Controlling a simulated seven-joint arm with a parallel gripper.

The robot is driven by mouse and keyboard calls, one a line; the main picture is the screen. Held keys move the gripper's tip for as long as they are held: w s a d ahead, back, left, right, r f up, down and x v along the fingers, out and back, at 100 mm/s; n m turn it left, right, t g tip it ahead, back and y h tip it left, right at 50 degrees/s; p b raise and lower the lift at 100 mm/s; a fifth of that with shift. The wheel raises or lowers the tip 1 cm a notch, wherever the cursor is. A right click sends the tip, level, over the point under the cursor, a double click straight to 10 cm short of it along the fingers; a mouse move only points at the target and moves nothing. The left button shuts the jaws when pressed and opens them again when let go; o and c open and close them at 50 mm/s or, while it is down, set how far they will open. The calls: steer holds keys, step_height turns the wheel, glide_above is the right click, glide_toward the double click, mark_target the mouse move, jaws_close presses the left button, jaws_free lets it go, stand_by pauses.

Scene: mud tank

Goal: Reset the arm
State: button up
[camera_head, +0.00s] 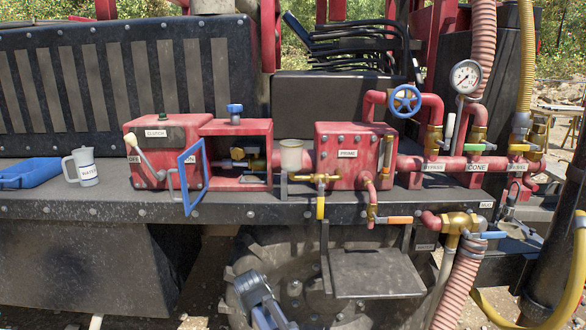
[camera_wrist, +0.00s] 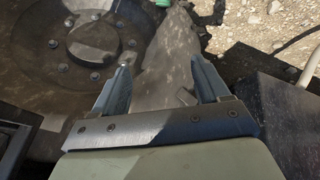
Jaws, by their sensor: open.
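My gripper shows at the bottom of the head view (camera_head: 262,300), low in front of the large dark wheel (camera_head: 295,275) and below the machine's deck. In the wrist view its two blue-grey fingers (camera_wrist: 160,85) are spread apart, with nothing between them. Behind the fingers lie the wheel hub (camera_wrist: 93,40) and a grey surface. The gripper appears clear of the deck and its fittings. Most of my arm is out of the head view.
The deck (camera_head: 250,213) overhangs above my gripper, with a metal step plate (camera_head: 375,273) to its right. A blue-framed door (camera_head: 190,178) stands open. A white jug (camera_head: 82,167) and blue tray (camera_head: 30,173) sit at left. Valves and a ribbed hose (camera_head: 460,285) crowd the right.

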steer(key=s+d+f+m+g, duration=0.1)
steer(key=s+d+f+g, duration=0.1)
steer(key=s+d+f, duration=0.45)
steer(key=s+d+f+g, duration=0.2)
steer(key=s+d+f, duration=0.1)
steer(key=s+f, duration=0.55)
steer(key=s+d+f+m+g, duration=0.1)
steer(key=s+d+f+g, duration=0.3)
steer(key=f, duration=0.6)
steer(key=s+d+f+m+g, duration=0.1)
steer(key=s+d+f, duration=0.3)
steer(key=s, duration=0.4)
steer(key=s+d+f+m+g, duration=0.1)
steer(key=s+d+f, duration=0.3)
steer(key=s, duration=0.5)
steer(key=s+d+f+m+g, duration=0.1)
steer(key=s+d+f+g, duration=0.1)
steer(key=s+d+f, duration=0.3)
steer(key=s, duration=0.4)
steer(key=shift+d+m+y, duration=0.25)
steer(key=shift+m+y, duration=0.05)
steer(key=shift+s, duration=0.1)
